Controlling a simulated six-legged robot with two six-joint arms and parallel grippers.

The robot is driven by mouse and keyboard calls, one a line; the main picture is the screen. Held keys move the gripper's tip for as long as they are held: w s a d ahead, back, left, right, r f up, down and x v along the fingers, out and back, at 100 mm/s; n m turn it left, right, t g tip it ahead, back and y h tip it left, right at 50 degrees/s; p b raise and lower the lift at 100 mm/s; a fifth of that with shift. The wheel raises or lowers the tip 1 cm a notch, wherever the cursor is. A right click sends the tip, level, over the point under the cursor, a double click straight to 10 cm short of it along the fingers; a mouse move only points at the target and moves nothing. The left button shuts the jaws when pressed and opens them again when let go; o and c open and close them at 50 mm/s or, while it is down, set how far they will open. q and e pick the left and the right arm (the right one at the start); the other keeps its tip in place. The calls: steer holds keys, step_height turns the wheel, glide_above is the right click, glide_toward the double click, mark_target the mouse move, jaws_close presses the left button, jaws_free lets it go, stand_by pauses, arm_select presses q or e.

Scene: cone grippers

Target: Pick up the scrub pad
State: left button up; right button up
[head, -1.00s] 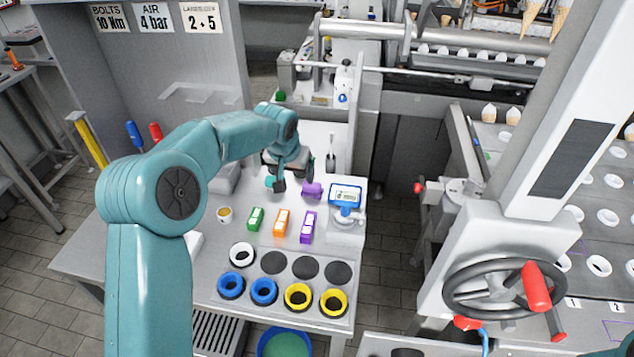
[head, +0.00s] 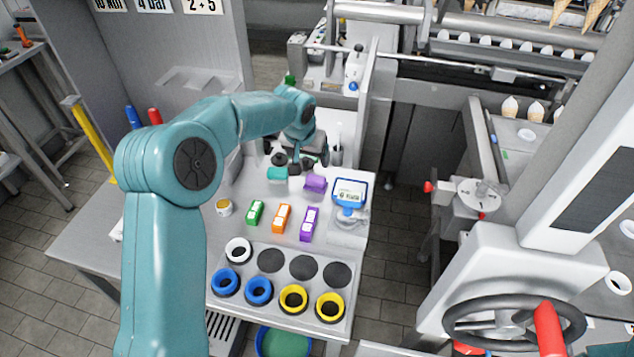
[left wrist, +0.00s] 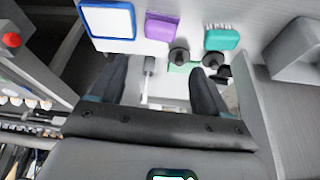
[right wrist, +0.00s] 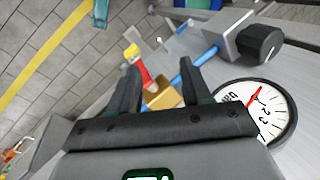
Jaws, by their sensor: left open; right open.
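A flat light-green patch, which looks like the scrub pad (left wrist: 181,68), shows between the fingers in the left wrist view, partly behind two dark round-ended pieces. In the head view my left gripper hides that spot. My left gripper (head: 294,159) is open and empty over the back of the bench; its spread fingers also show in the left wrist view (left wrist: 158,67). A teal bristled block (head: 277,174) and a purple block (head: 315,184) lie on the nearer side of it. My right gripper (right wrist: 161,74) is open and empty, showing only in the right wrist view.
A blue-framed scale (head: 349,192) stands right of the purple block. Green (head: 255,213), orange (head: 281,218) and purple-white (head: 309,224) packs lie in front. A holder with upright tools (head: 336,154) stands beside my left gripper. A dial gauge (right wrist: 256,108) is near my right gripper.

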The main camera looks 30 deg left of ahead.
arm_select(q)
steer(key=b, duration=0.2)
glide_toward(316, 178)
steer(key=x, duration=0.5)
steer(key=shift+w, duration=0.25)
steer(key=shift+f, duration=0.45)
steer(key=x, duration=0.4)
steer(key=shift+a+f, duration=0.1)
steer(key=shift+w+a+f, duration=0.1)
steer(key=shift+w+f, duration=0.1)
steer(key=shift+f, duration=0.1)
steer(key=shift+s+r, duration=0.15)
steer(key=shift+r, duration=0.05)
steer(key=shift+s, duration=0.1)
steer(key=shift+c, duration=0.6)
steer(key=c, duration=0.5)
steer(key=shift+f, duration=0.1)
steer(key=shift+c, duration=0.4)
